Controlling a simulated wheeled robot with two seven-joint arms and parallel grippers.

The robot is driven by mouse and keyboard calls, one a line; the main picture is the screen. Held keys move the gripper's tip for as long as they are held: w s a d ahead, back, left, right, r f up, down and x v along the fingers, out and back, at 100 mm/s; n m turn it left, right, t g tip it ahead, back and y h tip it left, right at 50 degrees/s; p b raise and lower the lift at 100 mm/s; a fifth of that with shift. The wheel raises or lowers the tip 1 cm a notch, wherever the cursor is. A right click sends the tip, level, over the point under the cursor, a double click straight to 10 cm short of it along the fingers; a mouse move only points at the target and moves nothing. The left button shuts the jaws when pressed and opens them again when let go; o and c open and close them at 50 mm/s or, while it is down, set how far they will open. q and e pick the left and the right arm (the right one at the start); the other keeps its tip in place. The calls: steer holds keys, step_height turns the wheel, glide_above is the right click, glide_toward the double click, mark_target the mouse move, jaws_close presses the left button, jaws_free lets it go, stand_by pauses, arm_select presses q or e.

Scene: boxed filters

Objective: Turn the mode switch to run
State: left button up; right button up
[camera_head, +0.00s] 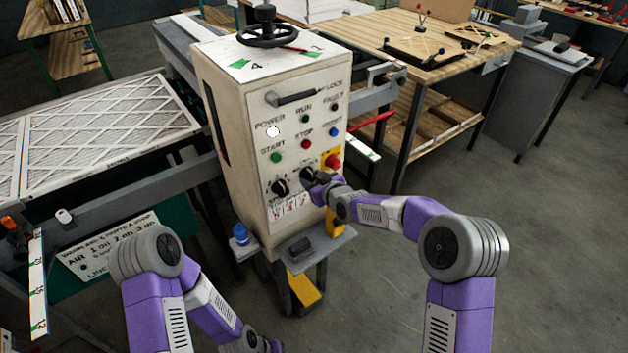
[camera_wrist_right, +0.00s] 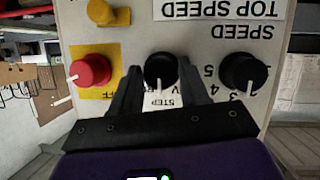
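The mode switch is a round black knob (camera_wrist_right: 161,70) with a white pointer line, on the front of a cream control cabinet (camera_head: 237,170). In the right wrist view, which shows the labels upside down, the pointer faces the bottom of the picture, near a partly hidden label reading "STEP". My right gripper (camera_head: 318,184) is at the switch. In the wrist view its two black fingers (camera_wrist_right: 161,82) stand on either side of the knob, seemingly with small gaps; contact is not clear. My left arm shows low in the head view; its gripper is out of frame.
A black speed knob (camera_wrist_right: 243,72) and a red knob on a yellow plate (camera_wrist_right: 90,70) flank the switch closely. An orange-yellow part (camera_wrist_right: 107,13) sits nearby. A small shelf (camera_head: 318,250) juts out below the panel. A filter conveyor (camera_head: 130,170) lies left, a wooden bench (camera_head: 430,45) behind right.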

steer(key=c, duration=0.6)
steer(key=shift+w+d+m+y, duration=0.15)
steer(key=shift+m+y, duration=0.15)
steer(key=shift+m, duration=0.2)
steer(key=m+g+y, duration=0.1)
steer(key=m, duration=0.1)
steer(key=shift+d+m+g, duration=0.15)
steer(key=shift+m+g, duration=0.15)
steer(key=shift+m, duration=0.1)
steer(key=shift+m+g+y+b, duration=0.4)
steer(key=shift+m+y+b, duration=0.5)
steer(key=shift+m+b, duration=0.15)
steer(key=o, duration=1)
